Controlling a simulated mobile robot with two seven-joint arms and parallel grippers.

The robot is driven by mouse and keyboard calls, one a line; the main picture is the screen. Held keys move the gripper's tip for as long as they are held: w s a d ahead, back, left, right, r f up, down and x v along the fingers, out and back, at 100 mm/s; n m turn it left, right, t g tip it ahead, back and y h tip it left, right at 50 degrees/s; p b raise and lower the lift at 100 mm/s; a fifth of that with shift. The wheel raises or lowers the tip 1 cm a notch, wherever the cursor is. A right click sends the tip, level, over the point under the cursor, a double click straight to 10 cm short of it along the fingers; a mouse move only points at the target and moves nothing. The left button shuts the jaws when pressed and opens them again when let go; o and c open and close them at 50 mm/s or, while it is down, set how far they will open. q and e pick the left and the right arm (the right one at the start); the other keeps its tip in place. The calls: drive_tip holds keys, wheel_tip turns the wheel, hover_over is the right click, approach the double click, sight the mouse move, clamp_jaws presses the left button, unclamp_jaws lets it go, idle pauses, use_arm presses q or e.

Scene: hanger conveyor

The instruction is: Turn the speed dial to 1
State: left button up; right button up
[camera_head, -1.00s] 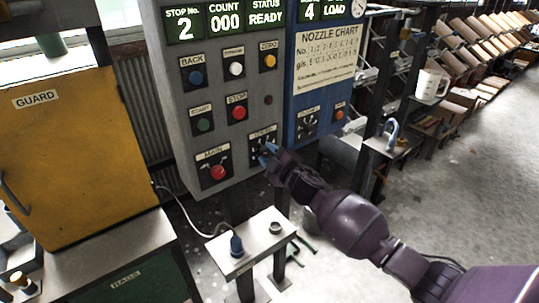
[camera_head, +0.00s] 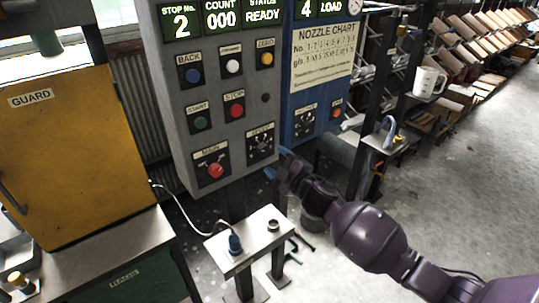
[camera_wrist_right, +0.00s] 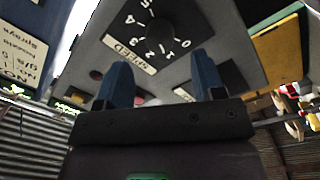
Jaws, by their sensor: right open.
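The speed dial (camera_head: 261,147) is a black round knob on a dark plate at the lower right of the grey control panel. In the right wrist view the dial (camera_wrist_right: 158,35) shows upside down, with numbers from 0 to 5 around it and a SPEED label. I cannot tell where its pointer stands. My right gripper (camera_head: 277,164) is open and empty, just below and to the right of the dial, apart from it. Its two blue fingers (camera_wrist_right: 160,72) stand on either side of the knob in the wrist view. My left gripper is not in view.
The red main switch (camera_head: 215,170) is left of the dial, with the stop button (camera_head: 235,110) above. A blue panel (camera_head: 308,100) adjoins on the right, with another dial (camera_head: 305,121). A small stand (camera_head: 222,248) with a blue plug is below. A yellow guard (camera_head: 75,160) is left.

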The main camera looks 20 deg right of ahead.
drive_tip(key=v, duration=0.5)
drive_tip(key=shift+s+d, duration=0.1)
drive_tip(key=shift+s, duration=0.2)
drive_tip(key=s+d+f+m+g+h, duration=0.2)
drive_tip(key=s+f+m+h, duration=0.1)
drive_tip(key=s+f+m, duration=0.4)
drive_tip(key=s+d+f+m+g+h, duration=0.2)
drive_tip(key=s+f+m, duration=0.4)
drive_tip(key=s+f, duration=0.7)
drive_tip(key=s+g, duration=0.1)
drive_tip(key=s, duration=0.6)
drive_tip(key=shift+d+f+m+g+h, duration=0.25)
drive_tip(key=shift+f+m+g+h, duration=0.05)
drive_tip(key=shift+m+h, duration=0.1)
